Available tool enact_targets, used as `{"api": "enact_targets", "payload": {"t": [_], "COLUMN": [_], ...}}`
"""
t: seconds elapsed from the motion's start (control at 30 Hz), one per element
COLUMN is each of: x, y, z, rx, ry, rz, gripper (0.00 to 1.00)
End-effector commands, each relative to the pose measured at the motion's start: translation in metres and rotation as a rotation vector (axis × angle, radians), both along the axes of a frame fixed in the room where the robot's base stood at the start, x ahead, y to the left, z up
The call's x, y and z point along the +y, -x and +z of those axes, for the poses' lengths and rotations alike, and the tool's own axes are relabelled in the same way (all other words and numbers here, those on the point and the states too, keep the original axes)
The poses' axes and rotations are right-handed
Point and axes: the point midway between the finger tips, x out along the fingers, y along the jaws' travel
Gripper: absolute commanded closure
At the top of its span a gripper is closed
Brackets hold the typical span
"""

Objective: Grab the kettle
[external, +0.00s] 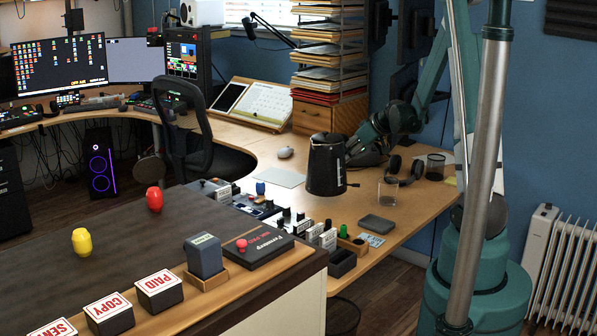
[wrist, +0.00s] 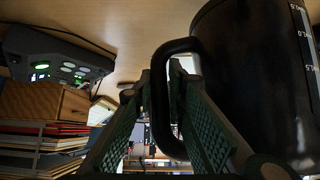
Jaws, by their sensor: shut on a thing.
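The black kettle (external: 326,168) stands upright over the wooden desk in the external view; I cannot tell whether its bottom touches the desk. In the wrist view the kettle body (wrist: 245,75) fills the right side, with pale scale marks. Its black loop handle (wrist: 160,110) passes between the two green ridged fingers. My gripper (external: 352,152) reaches in from the right and is shut on the handle. It also shows in the wrist view (wrist: 166,78), its fingertips close together around the handle. The exact contact is partly hidden.
Headphones (external: 411,172), a mesh cup (external: 435,166) and a clear glass (external: 388,190) stand right of the kettle. A dark tray (external: 376,224) lies in front. Control boxes (external: 262,205) sit to the left. A paper rack (external: 331,60) rises behind.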

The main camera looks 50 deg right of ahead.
Motion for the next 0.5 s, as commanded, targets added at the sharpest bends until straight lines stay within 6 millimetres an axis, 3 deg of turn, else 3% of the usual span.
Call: {"api": "enact_targets", "payload": {"t": [0.5], "x": [0.0], "y": [0.0], "z": [0.032], "rx": [-0.001], "ry": [-0.001], "rz": [-0.001], "gripper": [1.0]}}
